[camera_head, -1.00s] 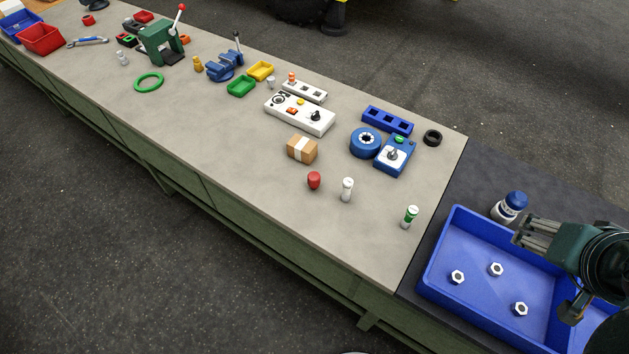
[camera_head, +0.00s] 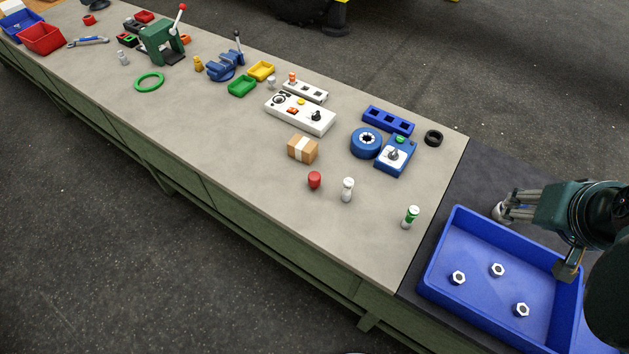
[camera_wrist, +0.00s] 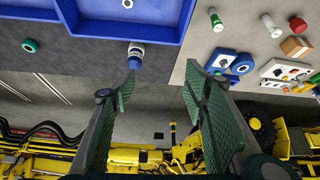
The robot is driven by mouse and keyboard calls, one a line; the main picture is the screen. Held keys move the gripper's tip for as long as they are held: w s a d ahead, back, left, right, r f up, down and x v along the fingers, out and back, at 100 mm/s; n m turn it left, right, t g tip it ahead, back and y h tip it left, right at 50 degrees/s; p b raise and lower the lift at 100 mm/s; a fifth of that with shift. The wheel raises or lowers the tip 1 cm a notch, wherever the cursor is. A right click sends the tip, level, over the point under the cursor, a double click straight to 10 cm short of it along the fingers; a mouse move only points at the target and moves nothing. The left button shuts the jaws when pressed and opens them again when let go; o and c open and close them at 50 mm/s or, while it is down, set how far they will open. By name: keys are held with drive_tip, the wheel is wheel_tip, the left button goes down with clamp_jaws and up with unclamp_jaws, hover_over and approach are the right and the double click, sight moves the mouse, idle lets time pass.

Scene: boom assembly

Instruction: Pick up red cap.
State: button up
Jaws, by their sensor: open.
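The red cap (camera_head: 315,180) is a small rounded red piece on the grey bench top, left of a white bottle and in front of a cardboard box. It also shows at the top right of the wrist view (camera_wrist: 298,24). My gripper (camera_head: 503,210) is at the right, beyond the blue tray and well apart from the red cap. In the wrist view its green-padded fingers (camera_wrist: 160,72) are spread wide with nothing between them. A bottle with a blue cap (camera_wrist: 135,58) stands near the left fingertip; in the head view my gripper mostly hides it.
A white bottle (camera_head: 347,190) stands close right of the red cap, and a cardboard box (camera_head: 302,149) behind it. A green-banded bottle (camera_head: 410,217) stands near the bench's right end. The blue tray (camera_head: 432,283) holds hex nuts. The bench left of the cap is clear.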

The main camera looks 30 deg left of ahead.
drive_tip(key=w+a+f+n+g, duration=0.25)
drive_tip(key=w+a, duration=0.45)
drive_tip(key=a, duration=0.6)
drive_tip(key=n+g+b, duration=0.3)
drive_tip(key=n+g, duration=0.1)
drive_tip(key=n, duration=0.3)
hover_over(314, 175)
drive_tip(key=shift+h, duration=0.3)
wheel_tip(314, 175, down, 24)
drive_tip(key=shift+w+d+r, duration=0.1)
drive_tip(key=shift+w+d, duration=0.05)
drive_tip(key=shift+s+a+f, duration=0.2)
drive_tip(key=shift+a+f, duration=0.05)
drive_tip(key=shift+f, duration=0.05)
drive_tip(key=shift+f, duration=1.25)
drive_tip(key=shift+f, duration=0.15)
